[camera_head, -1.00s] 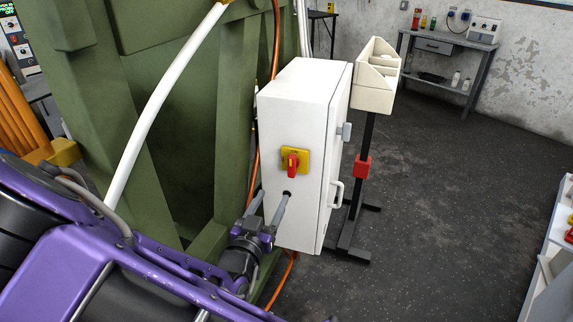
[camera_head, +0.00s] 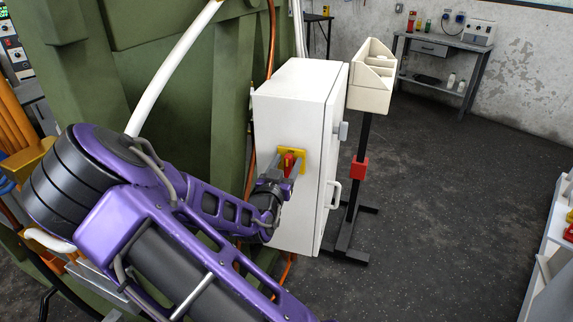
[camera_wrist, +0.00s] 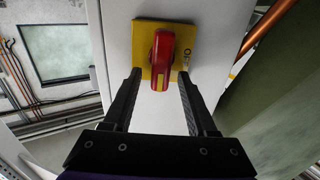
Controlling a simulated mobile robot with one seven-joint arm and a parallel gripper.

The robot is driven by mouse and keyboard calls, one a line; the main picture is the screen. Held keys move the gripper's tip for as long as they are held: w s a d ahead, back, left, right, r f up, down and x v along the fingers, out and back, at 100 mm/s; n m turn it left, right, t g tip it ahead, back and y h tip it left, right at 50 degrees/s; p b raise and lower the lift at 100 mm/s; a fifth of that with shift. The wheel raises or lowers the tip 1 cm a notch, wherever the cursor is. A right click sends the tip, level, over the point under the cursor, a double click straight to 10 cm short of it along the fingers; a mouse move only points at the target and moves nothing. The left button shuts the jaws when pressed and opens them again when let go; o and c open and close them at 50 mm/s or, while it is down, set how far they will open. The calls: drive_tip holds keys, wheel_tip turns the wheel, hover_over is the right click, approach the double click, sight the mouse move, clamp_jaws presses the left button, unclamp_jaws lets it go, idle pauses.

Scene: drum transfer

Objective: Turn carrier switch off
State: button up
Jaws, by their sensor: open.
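The carrier switch is a red rotary handle (camera_head: 289,160) on a yellow plate, on the side of a white cabinet (camera_head: 293,105). In the wrist view the red handle (camera_wrist: 163,58) points along the picture's vertical, and part of a label shows on the yellow plate (camera_wrist: 145,30). My gripper (camera_head: 285,165) is at the switch. In the wrist view my gripper (camera_wrist: 160,76) is open, with one finger on each side of the handle's lower end. A gap shows between the handle and each finger.
A green machine frame (camera_head: 180,100) stands left of the cabinet, with an orange cable (camera_head: 270,40) between them. A beige bin on a black stand (camera_head: 371,85) is right of the cabinet. The cabinet's door handle (camera_head: 334,195) sticks out. The floor to the right is clear.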

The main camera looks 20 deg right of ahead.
clamp_jaws()
idle(0.5)
drive_tip(key=n+p, duration=0.1)
drive_tip(key=n, duration=0.2)
drive_tip(key=shift+w+a+n+p, duration=0.15)
drive_tip(key=shift+a+n+p, duration=0.15)
drive_tip(key=shift+n+p, duration=0.1)
drive_tip(key=n, duration=0.1)
drive_tip(key=n+p, duration=0.1)
drive_tip(key=n, duration=0.2)
drive_tip(key=shift+w+a+f+n, duration=0.25)
drive_tip(key=shift+n, duration=0.05)
drive_tip(key=n, duration=0.3)
drive_tip(key=f+n+p, duration=0.1)
drive_tip(key=n, duration=0.1)
drive_tip(key=shift+w+a, duration=0.15)
drive_tip(key=shift+a, duration=0.1)
drive_tip(key=shift+f+n, duration=0.2)
drive_tip(key=shift+n, duration=0.95)
drive_tip(key=shift+f+n, duration=0.15)
drive_tip(key=shift+n, duration=1)
